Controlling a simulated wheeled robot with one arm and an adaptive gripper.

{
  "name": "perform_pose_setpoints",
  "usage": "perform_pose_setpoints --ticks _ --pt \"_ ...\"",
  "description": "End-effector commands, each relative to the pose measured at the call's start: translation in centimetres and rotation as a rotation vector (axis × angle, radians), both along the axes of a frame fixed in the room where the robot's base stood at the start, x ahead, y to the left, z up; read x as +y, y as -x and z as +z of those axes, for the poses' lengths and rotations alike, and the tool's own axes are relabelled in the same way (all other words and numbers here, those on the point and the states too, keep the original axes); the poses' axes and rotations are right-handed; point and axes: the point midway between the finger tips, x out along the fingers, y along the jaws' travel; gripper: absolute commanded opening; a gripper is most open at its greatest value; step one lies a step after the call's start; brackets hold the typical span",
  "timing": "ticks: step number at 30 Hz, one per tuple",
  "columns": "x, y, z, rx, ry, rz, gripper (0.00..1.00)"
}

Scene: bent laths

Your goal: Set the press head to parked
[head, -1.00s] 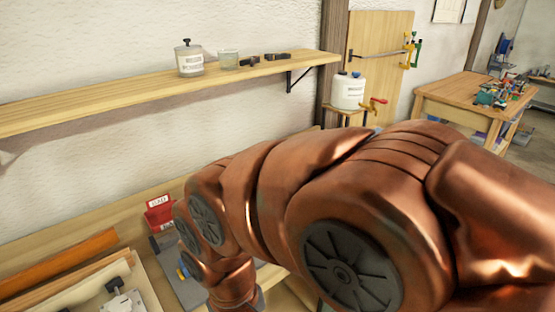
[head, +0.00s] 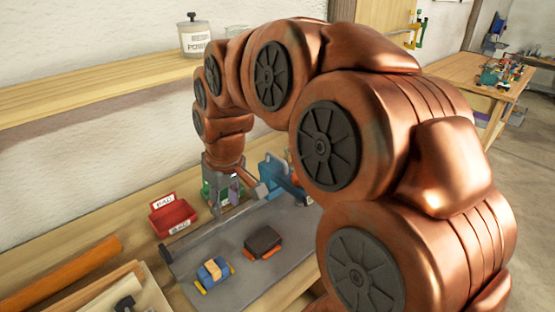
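A blue press-like device (head: 275,174) stands at the back of the grey work mat (head: 235,235), partly hidden behind my arm. A grey bar or lever shows at its left side, close to my gripper. I cannot tell which part is the press head or how it is set. My gripper (head: 226,203) points down at the back edge of the mat, just left of the blue device. Its fingers are small and mixed with green and purple shapes behind them, so their opening and any contact are unclear.
A red bin (head: 173,216) labelled BAD stands left of my gripper. A blue-and-yellow block (head: 213,271) and a dark block with orange parts (head: 263,241) lie on the mat. An orange lath (head: 62,272) lies at the left. A shelf (head: 100,105) runs along the wall above.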

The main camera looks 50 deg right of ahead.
Motion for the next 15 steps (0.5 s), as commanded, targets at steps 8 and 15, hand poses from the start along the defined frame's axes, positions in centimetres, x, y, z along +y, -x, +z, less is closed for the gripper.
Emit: perform_pose_setpoints --ticks 8,15 --pt "-16.0 -4.9 1.9 -0.167 0.107 -0.078 0.39" --pt "-23.3 -4.5 2.7 -0.216 0.173 -0.120 0.39"
